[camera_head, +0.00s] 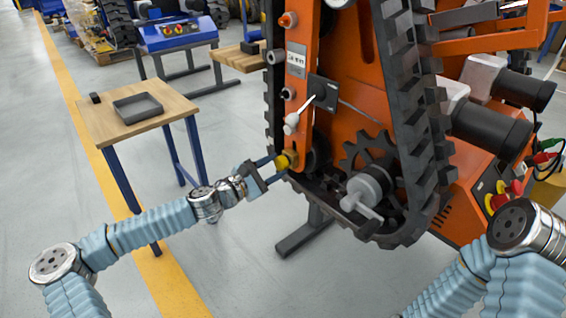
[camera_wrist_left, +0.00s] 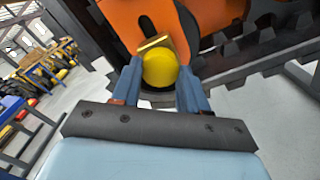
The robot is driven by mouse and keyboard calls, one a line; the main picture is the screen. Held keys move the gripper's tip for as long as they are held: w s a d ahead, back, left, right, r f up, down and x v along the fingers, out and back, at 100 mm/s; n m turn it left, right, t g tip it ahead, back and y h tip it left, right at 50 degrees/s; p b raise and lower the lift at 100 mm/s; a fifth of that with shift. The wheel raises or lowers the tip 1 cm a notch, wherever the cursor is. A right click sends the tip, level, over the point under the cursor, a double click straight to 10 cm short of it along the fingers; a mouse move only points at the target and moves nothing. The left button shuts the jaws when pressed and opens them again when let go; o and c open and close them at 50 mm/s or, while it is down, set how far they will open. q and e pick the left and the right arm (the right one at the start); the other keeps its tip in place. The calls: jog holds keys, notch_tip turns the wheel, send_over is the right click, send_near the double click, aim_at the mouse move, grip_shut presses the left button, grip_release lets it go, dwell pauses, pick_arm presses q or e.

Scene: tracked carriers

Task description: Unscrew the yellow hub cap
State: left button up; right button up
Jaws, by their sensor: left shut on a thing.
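The yellow hub cap (camera_head: 282,162) sits low on the orange side frame of the tracked carrier (camera_head: 372,90). In the left wrist view the yellow cap (camera_wrist_left: 160,68) is round, with a brass-coloured piece behind its upper edge. My left gripper (camera_head: 277,163) reaches in from the left, its two blue fingers on either side of the cap. It is shut on the cap; the fingers also show in the left wrist view (camera_wrist_left: 161,85). My right arm shows at the lower right of the head view, but its gripper is out of view.
A lever with a white knob (camera_head: 291,123) and an orange knob (camera_head: 288,20) sit above the cap. A grey crank (camera_head: 368,190) and a dark sprocket stand to its right. A wooden table (camera_head: 135,108) with a grey tray (camera_head: 138,108) stands left; floor between is clear.

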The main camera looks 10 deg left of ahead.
pick_arm(q)
jog(key=shift+v, duration=1.3)
jog(key=shift+p+v, duration=0.5)
jog(key=shift+v, duration=1.25)
